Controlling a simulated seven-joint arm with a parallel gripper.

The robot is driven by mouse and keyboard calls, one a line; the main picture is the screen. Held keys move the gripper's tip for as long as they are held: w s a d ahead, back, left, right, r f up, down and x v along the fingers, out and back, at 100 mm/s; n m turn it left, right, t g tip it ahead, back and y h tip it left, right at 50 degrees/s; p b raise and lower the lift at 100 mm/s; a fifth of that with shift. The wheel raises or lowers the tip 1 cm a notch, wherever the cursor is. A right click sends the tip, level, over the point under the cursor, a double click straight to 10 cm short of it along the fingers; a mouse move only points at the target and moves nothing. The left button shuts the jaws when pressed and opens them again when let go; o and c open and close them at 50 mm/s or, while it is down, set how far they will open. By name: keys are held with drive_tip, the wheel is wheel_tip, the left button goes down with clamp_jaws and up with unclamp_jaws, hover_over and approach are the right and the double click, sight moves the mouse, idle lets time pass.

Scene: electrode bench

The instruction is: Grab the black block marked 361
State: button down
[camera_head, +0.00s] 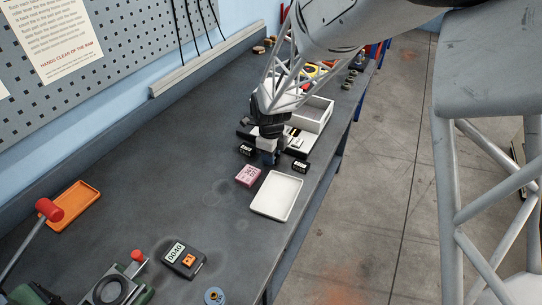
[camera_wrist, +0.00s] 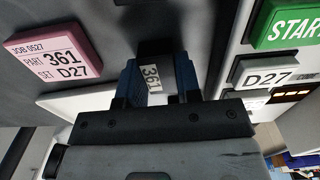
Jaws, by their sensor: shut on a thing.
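My gripper (camera_head: 270,158) is low over the dark bench among small black blocks. In the wrist view its two blue fingers (camera_wrist: 158,80) are closed on the sides of a black block (camera_wrist: 155,48) with a white label reading 361. In the head view the held block is hidden by my gripper. One black labelled block (camera_head: 247,150) lies just left of my gripper and another (camera_head: 300,167) just right; their labels are too small to read. A pink block (camera_wrist: 58,50) in the wrist view reads JOB 0527, PART 361, SET D27; it also shows in the head view (camera_head: 248,176).
A white shallow tray (camera_head: 277,195) lies in front of my gripper. A white open box (camera_head: 315,113) stands behind it. The wrist view shows a green START button (camera_wrist: 290,25) and a D27 label (camera_wrist: 268,75) on the right.

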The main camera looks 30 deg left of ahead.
drive_tip(key=shift+r, duration=1.45)
drive_tip(key=shift+s+d+r, duration=0.15)
drive_tip(key=shift+r, duration=0.15)
drive_tip(key=s+d, duration=0.3)
drive_tip(key=s+d+r, duration=0.1)
drive_tip(key=s+d, duration=0.6)
drive_tip(key=s, duration=0.1)
drive_tip(key=shift+s+d+r, duration=0.15)
drive_tip(key=shift+s+d, duration=0.05)
drive_tip(key=shift+s, duration=0.05)
